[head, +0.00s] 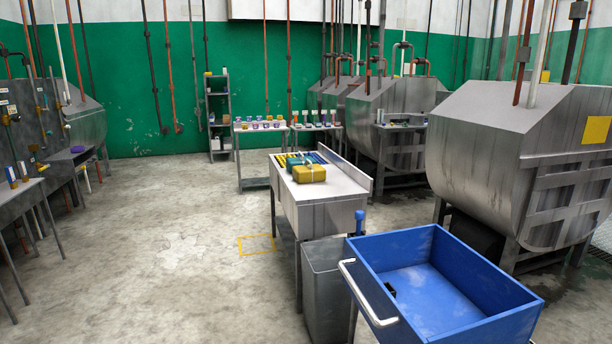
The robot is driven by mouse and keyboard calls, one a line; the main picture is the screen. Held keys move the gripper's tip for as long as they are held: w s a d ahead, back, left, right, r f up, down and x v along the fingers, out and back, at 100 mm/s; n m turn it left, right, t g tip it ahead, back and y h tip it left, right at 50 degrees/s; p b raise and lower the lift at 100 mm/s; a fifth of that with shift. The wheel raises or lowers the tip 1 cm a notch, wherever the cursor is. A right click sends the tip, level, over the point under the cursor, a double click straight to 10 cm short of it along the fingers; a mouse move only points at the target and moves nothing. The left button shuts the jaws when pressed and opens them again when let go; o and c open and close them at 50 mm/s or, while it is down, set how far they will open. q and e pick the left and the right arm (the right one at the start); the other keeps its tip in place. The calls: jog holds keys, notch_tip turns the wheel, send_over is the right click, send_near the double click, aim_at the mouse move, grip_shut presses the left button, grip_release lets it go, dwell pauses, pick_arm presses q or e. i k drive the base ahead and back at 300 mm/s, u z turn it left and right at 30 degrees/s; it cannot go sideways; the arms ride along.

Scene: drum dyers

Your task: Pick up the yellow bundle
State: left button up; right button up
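A yellow bundle (309,173), tied with a light band, lies on top of the metal table (340,188) in the middle of the head view. A teal-blue bundle (297,161) lies close behind it, partly covered by it in this view. Neither of my grippers shows in the head view, so nothing of mine is near the yellow bundle in the picture.
A blue cart (430,285) with a white handle stands in front of the table, beside a grey bin (325,275). A large steel drum (500,150) stands at right. Open concrete floor (150,260) lies left of the table. Work tables line the left edge.

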aim_at(306, 173)
jog(key=u, duration=0.55)
jog(key=k, duration=0.65)
jog(key=u, duration=0.6)
jog(key=i, duration=4.3)
jog(key=z, duration=0.45)
jog(key=i, duration=1.35)
jog(key=z, duration=0.8)
jog(key=i, duration=0.95)
jog(key=z, duration=1.7)
jog(key=i, duration=1.1)
jog(key=z, duration=0.3)
